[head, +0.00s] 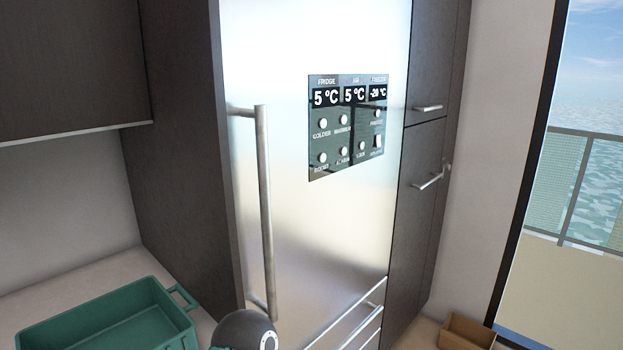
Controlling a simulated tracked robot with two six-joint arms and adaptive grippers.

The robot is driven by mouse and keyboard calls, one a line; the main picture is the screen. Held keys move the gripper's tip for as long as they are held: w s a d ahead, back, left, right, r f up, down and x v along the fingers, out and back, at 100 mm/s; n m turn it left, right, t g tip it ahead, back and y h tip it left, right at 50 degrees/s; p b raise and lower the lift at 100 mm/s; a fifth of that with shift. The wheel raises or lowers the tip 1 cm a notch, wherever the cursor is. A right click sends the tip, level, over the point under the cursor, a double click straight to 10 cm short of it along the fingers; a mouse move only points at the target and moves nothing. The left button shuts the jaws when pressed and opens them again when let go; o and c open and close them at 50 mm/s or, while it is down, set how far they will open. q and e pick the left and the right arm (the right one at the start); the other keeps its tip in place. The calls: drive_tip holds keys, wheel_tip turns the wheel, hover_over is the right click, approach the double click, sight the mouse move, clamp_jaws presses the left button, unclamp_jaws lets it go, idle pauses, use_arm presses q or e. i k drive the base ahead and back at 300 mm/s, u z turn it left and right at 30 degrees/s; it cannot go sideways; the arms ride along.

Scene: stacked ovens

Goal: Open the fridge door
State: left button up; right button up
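The fridge door (320,230) is a tall brushed-metal panel in the middle of the head view, and it looks closed. A long vertical bar handle (266,200) runs down its left side. A dark control panel (348,127) on the door shows temperatures and several knobs. Neither of my grippers is in view. A dark rounded part, which looks like a piece of my arm, shows at the bottom edge near the lower end of the handle; I cannot tell whether it touches the door.
A green crate (95,306) sits on the counter at the lower left. Metal drawers (350,325) are below the door. Dark cabinets (415,190) with small handles stand to the right. A brown box (467,334) is at the lower right, near a window (585,100).

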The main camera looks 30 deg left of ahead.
sight(314, 238)
drive_tip(key=z, duration=0.3)
drive_tip(key=i, duration=0.55)
drive_tip(key=u, duration=3.1)
drive_tip(key=i, duration=0.2)
drive_tip(key=z, duration=1.85)
